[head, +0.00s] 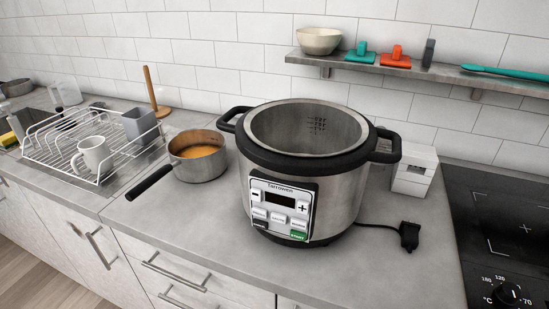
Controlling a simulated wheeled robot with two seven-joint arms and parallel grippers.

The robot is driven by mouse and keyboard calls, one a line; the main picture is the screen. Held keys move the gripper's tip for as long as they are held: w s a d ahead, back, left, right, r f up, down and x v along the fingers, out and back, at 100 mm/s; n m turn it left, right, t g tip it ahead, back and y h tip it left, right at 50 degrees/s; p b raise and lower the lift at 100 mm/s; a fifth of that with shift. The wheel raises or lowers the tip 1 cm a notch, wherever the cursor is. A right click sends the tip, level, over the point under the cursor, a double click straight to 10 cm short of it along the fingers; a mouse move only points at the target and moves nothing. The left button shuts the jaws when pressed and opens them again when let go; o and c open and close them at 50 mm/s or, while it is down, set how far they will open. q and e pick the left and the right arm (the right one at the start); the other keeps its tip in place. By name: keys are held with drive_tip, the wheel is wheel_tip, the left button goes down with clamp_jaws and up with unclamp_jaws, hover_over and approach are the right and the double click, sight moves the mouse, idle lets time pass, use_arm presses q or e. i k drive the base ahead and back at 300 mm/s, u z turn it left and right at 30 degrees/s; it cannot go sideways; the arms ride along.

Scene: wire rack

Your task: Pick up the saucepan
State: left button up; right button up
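A small metal saucepan (199,168) stands upright on the grey countertop, left of the large cooker. It holds an orange-brown content (199,151). Its black handle (150,183) points toward the front left, its end near the counter's front edge. Neither of my grippers is in the head view.
A large open multicooker (350,205) with black side handles stands right beside the saucepan. A white wire dish rack (60,161) with a mug (93,156) is at left. A wooden paper-towel holder (151,90) stands behind the saucepan. A cooktop (510,225) is at right.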

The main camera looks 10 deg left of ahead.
sight(197, 154)
drive_tip(key=k, duration=0.4)
drive_tip(key=u, duration=1.35)
drive_tip(key=i, duration=0.55)
drive_tip(key=z, duration=1.7)
